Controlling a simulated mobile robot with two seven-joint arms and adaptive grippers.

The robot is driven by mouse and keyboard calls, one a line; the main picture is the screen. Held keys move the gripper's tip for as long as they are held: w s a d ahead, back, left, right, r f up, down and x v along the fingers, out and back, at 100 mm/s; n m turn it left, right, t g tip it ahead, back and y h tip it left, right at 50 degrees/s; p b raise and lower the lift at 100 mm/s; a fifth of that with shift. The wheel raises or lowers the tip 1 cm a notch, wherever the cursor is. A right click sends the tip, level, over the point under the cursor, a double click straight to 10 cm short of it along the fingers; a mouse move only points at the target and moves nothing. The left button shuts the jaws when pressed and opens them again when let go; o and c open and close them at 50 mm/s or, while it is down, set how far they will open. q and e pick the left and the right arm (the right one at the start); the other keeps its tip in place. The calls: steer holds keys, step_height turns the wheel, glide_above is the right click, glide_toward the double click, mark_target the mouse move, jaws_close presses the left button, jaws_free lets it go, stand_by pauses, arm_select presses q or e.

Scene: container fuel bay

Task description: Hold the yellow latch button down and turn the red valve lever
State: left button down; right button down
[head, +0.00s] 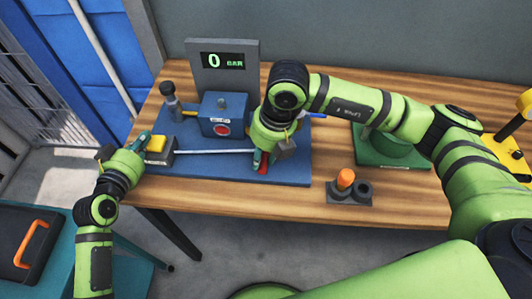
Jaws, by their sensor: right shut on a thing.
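The yellow latch button (156,144) sits on a dark block at the left end of the blue base plate (205,172). My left gripper (143,139) is at the button's left side, its fingertips close against it; I cannot tell whether they press it or whether the jaws are open. The red valve lever (264,168) shows at the right of the plate, mostly hidden by my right gripper (259,159). My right gripper is shut on the lever. A thin grey rod (210,152) runs between the button block and the lever. The display (222,61) reads 0 BAR.
A blue box (221,104) with a red round face stands behind the rod. A dark bottle-shaped part (170,101) is at back left. An orange-topped part (345,180), a green tray (377,157) and a yellow item (508,150) are to the right.

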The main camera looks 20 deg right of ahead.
arm_select(q)
steer(key=shift+s+f, duration=0.1)
steer(key=shift+f, duration=0.15)
arm_select(e)
steer(key=c, duration=0.9)
jaws_free()
steer(key=shift+r, duration=0.15)
steer(key=r, duration=0.4)
steer(key=d+r, duration=0.1)
steer(key=r, duration=0.2)
steer(key=s+d+r, duration=0.1)
steer(key=r, duration=0.3)
steer(key=shift+d+r, duration=0.1)
steer(key=shift+r, duration=0.2)
arm_select(q)
steer(key=shift+r, duration=0.1)
